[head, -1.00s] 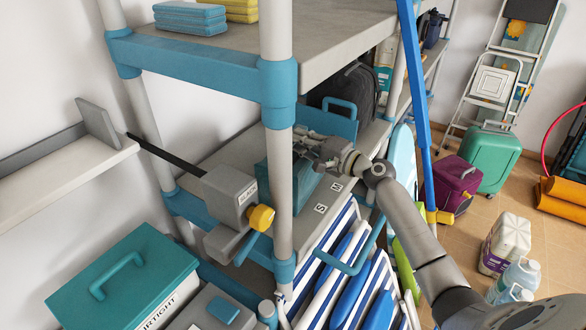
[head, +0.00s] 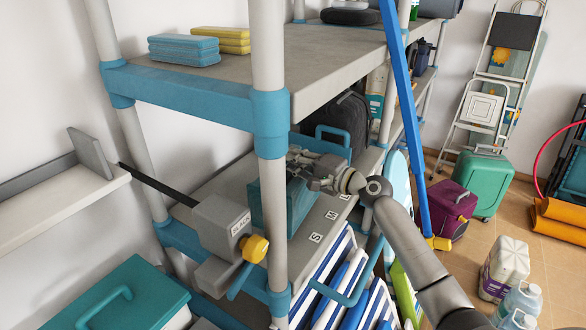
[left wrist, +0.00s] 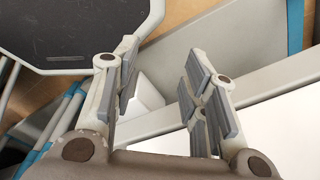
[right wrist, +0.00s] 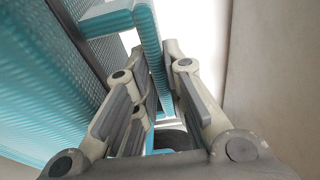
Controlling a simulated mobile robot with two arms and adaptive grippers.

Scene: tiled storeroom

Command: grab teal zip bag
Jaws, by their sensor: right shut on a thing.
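The teal zip bag (head: 299,207) stands on the lower shelf, partly hidden by the front post and my right gripper. My right gripper (head: 300,160) is at its top, reaching in from the right. In the right wrist view the bag's woven teal side (right wrist: 40,85) fills the left, and a teal strap (right wrist: 152,45) runs down between the fingers of my right gripper (right wrist: 152,100), which is shut on the bag. Whether the bag's base touches the shelf is hard to tell. My left gripper (left wrist: 165,75) is open and empty, outside the head view.
The shelf post (head: 270,120) stands close in front of the bag, and the upper shelf (head: 320,62) overhangs it. A dark backpack (head: 346,118) is behind. A blue pole (head: 408,110) leans to the right. White-and-blue folded items (head: 340,290) stand below.

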